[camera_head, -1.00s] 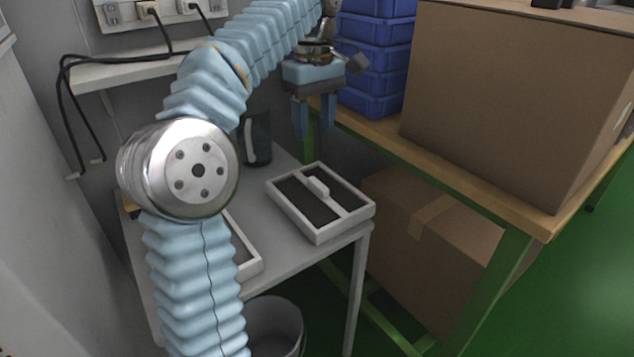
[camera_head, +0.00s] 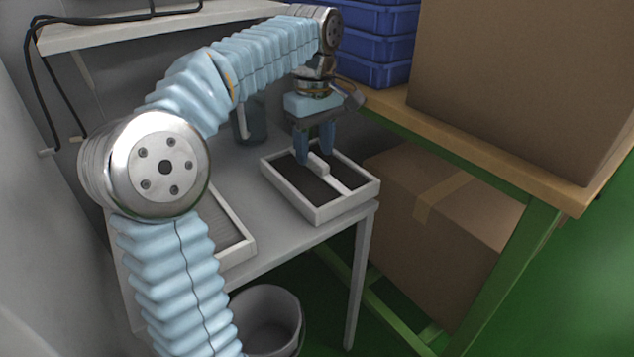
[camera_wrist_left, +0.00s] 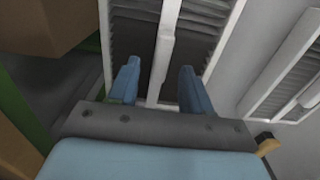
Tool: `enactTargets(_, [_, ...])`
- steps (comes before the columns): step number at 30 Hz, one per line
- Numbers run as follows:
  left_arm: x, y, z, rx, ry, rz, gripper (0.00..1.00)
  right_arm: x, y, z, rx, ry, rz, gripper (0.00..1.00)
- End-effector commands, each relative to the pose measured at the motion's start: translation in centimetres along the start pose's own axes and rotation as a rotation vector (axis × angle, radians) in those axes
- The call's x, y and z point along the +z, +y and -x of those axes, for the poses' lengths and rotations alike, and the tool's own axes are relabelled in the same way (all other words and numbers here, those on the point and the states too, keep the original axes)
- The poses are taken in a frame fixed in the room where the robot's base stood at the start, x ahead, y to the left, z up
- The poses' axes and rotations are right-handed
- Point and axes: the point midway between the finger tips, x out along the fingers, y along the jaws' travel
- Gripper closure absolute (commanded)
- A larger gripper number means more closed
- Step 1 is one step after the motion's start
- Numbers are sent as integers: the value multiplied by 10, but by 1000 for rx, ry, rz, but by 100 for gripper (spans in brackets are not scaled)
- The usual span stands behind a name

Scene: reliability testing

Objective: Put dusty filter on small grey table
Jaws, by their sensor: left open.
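A filter (camera_head: 338,208) with a white frame and dark pleats lies flat on the small grey table (camera_head: 240,175). It carries a raised white handle (camera_head: 319,165) on its middle bar. A second white-framed filter (camera_head: 237,235) with lighter grey pleats lies to its left, partly hidden by my arm. My left gripper (camera_head: 315,156) is open and points down over the dark filter. In the left wrist view its fingers stand either side of the filter handle (camera_wrist_left: 163,58), with gaps visible. My right gripper is not in view.
A dark cup-like container (camera_head: 250,122) stands at the table's back. A bucket (camera_head: 268,315) is below the front edge. A wooden-topped green bench with blue crates (camera_head: 375,45) and a large cardboard box (camera_head: 520,80) borders the right. Another box (camera_head: 440,215) sits underneath.

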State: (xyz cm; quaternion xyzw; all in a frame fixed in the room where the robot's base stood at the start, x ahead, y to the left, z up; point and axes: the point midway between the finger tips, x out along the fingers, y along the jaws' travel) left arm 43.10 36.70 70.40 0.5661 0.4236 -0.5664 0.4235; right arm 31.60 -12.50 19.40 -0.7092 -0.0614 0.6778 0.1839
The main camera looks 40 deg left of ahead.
Motion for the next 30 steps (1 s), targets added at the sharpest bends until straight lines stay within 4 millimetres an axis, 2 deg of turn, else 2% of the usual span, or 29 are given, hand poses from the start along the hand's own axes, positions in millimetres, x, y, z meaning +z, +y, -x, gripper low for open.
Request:
enactTargets(1, [0, 0, -8, 0, 0, 1, 51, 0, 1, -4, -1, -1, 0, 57])
enactTargets(3, [0, 0, -12, 0, 0, 1, 51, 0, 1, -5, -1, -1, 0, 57])
enactTargets(10, [0, 0, -12, 0, 0, 1, 51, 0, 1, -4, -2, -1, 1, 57])
enactTargets(18, [0, 0, -12, 0, 0, 1, 92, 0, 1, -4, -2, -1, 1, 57])
enactTargets(20, [0, 0, -12, 0, 0, 1, 100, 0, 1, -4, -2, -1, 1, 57])
enactTargets(30, [0, 0, -12, 1, 0, 1, 100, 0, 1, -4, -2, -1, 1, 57])
